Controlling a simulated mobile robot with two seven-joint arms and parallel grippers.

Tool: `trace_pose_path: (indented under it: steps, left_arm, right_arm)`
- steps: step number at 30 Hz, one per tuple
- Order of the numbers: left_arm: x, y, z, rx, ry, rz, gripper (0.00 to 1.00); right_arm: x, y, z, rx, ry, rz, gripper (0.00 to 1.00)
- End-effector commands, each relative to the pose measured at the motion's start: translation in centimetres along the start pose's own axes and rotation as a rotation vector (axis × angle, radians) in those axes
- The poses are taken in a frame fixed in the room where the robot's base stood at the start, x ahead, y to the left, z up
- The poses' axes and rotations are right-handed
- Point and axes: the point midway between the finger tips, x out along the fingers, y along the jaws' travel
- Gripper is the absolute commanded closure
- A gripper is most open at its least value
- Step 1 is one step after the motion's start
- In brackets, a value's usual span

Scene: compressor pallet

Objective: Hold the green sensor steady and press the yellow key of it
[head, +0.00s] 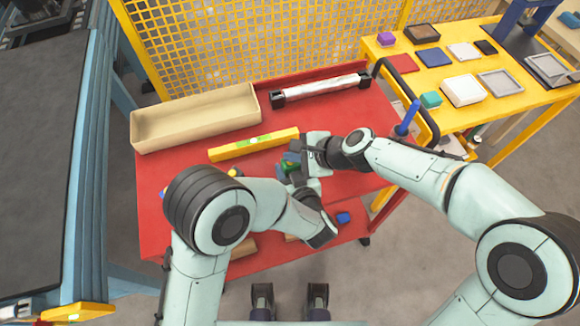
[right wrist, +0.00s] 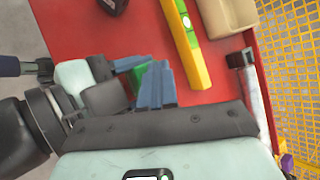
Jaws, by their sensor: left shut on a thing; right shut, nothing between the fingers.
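The green sensor (head: 286,167) shows as a small green patch among the fingers over the red cart top. In the right wrist view the green sensor (right wrist: 141,76) is mostly hidden between blue fingers. My left gripper (right wrist: 127,64) comes in from the left there and is shut on it. My right gripper (right wrist: 156,84) is shut and empty, its blue fingers right beside the sensor. In the head view my right gripper (head: 291,158) reaches in from the right. I cannot tell whether its tips touch the sensor. The yellow key cannot be made out.
A yellow spirit level (head: 254,145) lies just behind the grippers on the red cart (head: 150,185). Behind it are a beige tray (head: 195,117) and a white bar with black ends (head: 320,87). A yellow table (head: 480,115) with small boxes stands at the right.

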Motion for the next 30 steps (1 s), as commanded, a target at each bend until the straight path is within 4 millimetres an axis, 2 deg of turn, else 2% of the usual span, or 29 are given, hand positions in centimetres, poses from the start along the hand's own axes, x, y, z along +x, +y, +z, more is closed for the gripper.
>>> trace_pose_path:
  steps: [30]
  left_arm:
    - [0.0,0.0,-0.1,-0.001,0.001,0.0,0.83]
  right_arm:
    - [-1.4,-1.0,1.0,-0.001,-0.001,-0.001,1.0]
